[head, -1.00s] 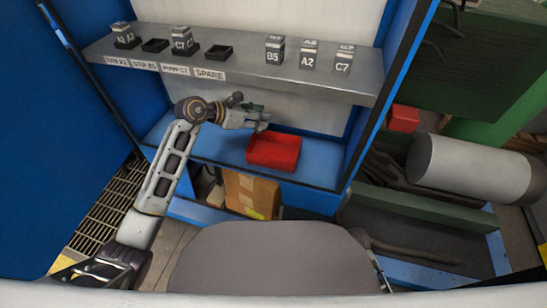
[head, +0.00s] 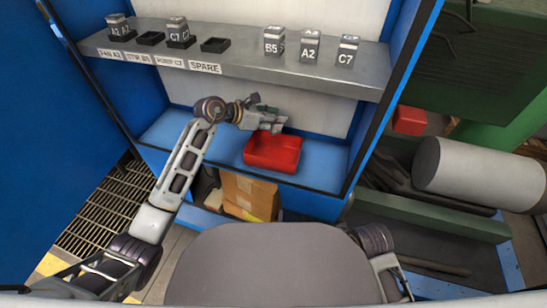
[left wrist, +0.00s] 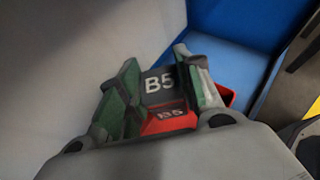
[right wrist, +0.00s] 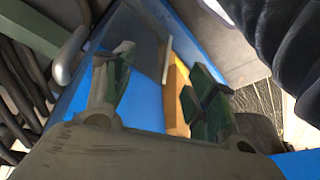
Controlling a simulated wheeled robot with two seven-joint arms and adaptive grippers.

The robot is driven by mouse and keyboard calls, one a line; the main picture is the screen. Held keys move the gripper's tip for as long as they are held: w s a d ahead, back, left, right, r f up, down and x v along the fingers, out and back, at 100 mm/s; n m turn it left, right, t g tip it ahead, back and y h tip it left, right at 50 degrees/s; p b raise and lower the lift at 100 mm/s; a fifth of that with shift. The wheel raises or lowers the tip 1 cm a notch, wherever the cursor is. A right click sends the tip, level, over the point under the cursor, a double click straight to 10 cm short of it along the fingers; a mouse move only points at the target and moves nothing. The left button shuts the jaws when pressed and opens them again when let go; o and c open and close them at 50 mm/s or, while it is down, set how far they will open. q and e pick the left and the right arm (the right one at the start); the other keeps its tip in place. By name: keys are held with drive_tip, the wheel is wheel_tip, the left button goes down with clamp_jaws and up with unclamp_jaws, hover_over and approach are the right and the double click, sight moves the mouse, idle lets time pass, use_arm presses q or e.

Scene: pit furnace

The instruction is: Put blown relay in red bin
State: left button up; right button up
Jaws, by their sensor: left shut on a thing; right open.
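My left gripper (head: 276,122) is shut on a relay (left wrist: 158,86), which in the left wrist view shows a dark face and a red face, both marked B5. The gripper hangs over the back of the red bin (head: 270,164), above the blue lower shelf. In the left wrist view part of the red bin (left wrist: 226,95) shows behind the right finger. In the head view the held relay is too small to make out. My right gripper (right wrist: 158,78) is open and empty, low at the right, beside a blue edge.
The grey upper shelf (head: 235,65) holds relays A2 (head: 116,25) and C7 (head: 178,28) in sockets, and two empty sockets, above STR B5 and SPARE. Loose relays B5 (head: 273,40), A2 (head: 309,45) and C7 (head: 346,50) stand right. A cardboard box (head: 248,195) sits below.

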sight(269, 132)
use_arm(q)
wheel_tip(269, 132, down, 6)
drive_tip(key=shift+r+b, duration=0.15)
drive_tip(key=shift+b, duration=0.8)
drive_tip(key=shift+f, duration=0.3)
use_arm(e)
drive_tip(key=shift+t+y, duration=0.4)
drive_tip(key=x, duration=0.2)
drive_tip(key=s+x, duration=0.1)
drive_tip(key=x, duration=0.1)
drive_tip(key=shift+w+a+f, duration=0.15)
drive_tip(key=shift+a+f, duration=0.05)
drive_tip(key=shift+f, duration=0.2)
use_arm(q)
drive_tip(key=shift+f+b, duration=0.65)
drive_tip(key=shift+f, duration=1.2)
use_arm(e)
drive_tip(key=shift+w+a+f, duration=0.1)
drive_tip(key=shift+a+f, duration=0.1)
drive_tip(key=shift+f, duration=0.5)
drive_tip(key=shift+a+f, duration=0.2)
drive_tip(key=shift+f, duration=0.5)
use_arm(q)
drive_tip(key=shift+f+b, duration=0.3)
drive_tip(key=shift+f, duration=0.3)
use_arm(e)
drive_tip(key=shift+w+a+f+t, duration=0.15)
drive_tip(key=shift+f+t, duration=0.15)
drive_tip(key=shift+f, duration=0.15)
